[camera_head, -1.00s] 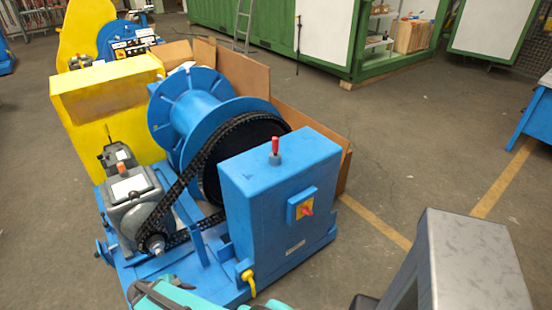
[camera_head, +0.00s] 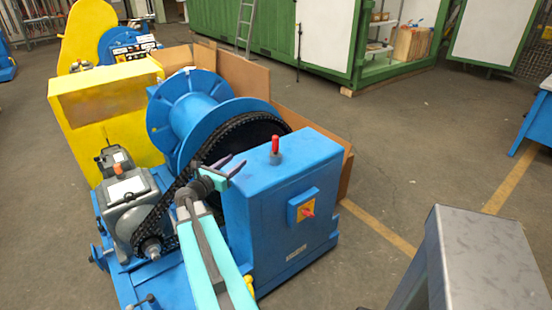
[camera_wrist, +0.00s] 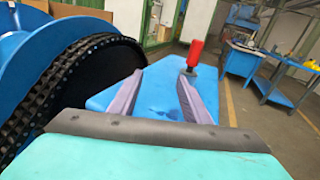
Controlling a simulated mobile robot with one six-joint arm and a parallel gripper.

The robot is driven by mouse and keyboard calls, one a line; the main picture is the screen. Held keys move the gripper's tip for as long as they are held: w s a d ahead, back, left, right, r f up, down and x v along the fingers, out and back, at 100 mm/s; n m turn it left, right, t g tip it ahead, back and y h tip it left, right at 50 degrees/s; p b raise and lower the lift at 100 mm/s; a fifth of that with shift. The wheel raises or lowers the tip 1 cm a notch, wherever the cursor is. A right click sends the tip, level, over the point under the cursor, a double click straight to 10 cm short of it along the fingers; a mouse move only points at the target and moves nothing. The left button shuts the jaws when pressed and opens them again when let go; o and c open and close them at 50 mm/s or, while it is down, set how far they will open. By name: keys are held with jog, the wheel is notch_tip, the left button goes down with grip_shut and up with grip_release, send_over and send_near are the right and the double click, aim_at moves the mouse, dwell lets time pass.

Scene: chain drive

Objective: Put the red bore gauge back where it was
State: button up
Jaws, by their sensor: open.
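The red bore gauge (camera_head: 275,145) stands upright on top of the blue box housing (camera_head: 282,205), on a short grey base. It also shows in the wrist view (camera_wrist: 195,51), beyond the tip of my right finger. My gripper (camera_head: 228,163) is at the left edge of the housing top, to the left of the gauge and apart from it in the head view. In the wrist view my gripper (camera_wrist: 160,88) has its two purple fingers spread with nothing between them but the blue top behind. The gauge's lower end is partly close to the right fingertip in that view.
The black chain (camera_head: 180,185) and its large sprocket lie just left of my gripper, beside the blue drum (camera_head: 190,115). A grey motor unit (camera_head: 130,205) stands further left. A grey metal block (camera_head: 485,260) is at the lower right.

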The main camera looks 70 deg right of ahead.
aim_at(273, 142)
jog(key=s+d+r+m+g, duration=0.1)
jog(key=s+d+r, duration=0.1)
jog(key=s, duration=0.2)
jog(key=s+d+r+m+g+b, duration=0.1)
jog(key=s+d+r, duration=0.1)
jog(key=s+d, duration=0.1)
jog(key=shift+s+d+g, duration=0.2)
jog(key=shift+s+g, duration=0.1)
jog(key=shift+s, duration=0.35)
jog(key=shift+d, duration=0.15)
jog(key=p+x, duration=0.1)
jog(key=x, duration=0.6)
jog(key=shift+d+f+p, duration=0.1)
jog(key=shift+d+p, duration=0.2)
jog(key=shift+s+d, duration=0.2)
jog(key=shift+d, duration=0.15)
jog(key=shift+d, duration=0.1)
jog(key=p+x, duration=0.2)
jog(key=x, duration=0.3)
jog(key=shift+s, duration=0.1)
